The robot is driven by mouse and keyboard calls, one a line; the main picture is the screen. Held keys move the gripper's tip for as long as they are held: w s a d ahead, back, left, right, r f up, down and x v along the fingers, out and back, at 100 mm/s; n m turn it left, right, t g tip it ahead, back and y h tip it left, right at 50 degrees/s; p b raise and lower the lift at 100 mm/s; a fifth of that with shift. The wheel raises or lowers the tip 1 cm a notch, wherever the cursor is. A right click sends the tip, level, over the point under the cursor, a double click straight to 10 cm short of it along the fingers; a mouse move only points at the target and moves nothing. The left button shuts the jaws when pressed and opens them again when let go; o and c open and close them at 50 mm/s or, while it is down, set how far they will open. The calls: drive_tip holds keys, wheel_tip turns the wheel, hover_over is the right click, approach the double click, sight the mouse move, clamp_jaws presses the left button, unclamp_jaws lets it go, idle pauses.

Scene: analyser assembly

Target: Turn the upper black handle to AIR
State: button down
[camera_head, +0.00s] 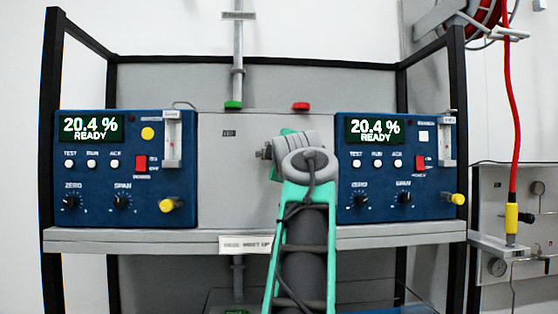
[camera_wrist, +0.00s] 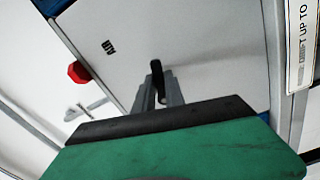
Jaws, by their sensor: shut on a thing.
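A black handle (camera_wrist: 157,72) stands on the pale grey centre panel (camera_wrist: 205,40). In the wrist view its tip shows between the two grey fingers of my gripper (camera_wrist: 158,92). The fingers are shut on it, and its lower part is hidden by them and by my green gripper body. A small dark label (camera_wrist: 109,47) is on the panel up and left of the handle; I cannot read it surely.
Blue analysers stand left (camera_head: 95,180) and right (camera_head: 370,212) of the panel, both reading 20.4 % READY. A green fitting (camera_head: 233,105) and a red cap (camera_head: 300,106) sit on its top edge. A grey shelf (camera_head: 150,239) with a white label (camera_head: 245,245) runs below.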

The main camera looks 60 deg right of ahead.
drive_tip(key=shift+r+n, duration=0.3)
drive_tip(key=shift+n, duration=1.1)
drive_tip(key=c, duration=1.4)
unclamp_jaws()
drive_tip(key=b+v, duration=0.2)
drive_tip(key=v, duration=0.6)
drive_tip(key=shift+d, duration=0.1)
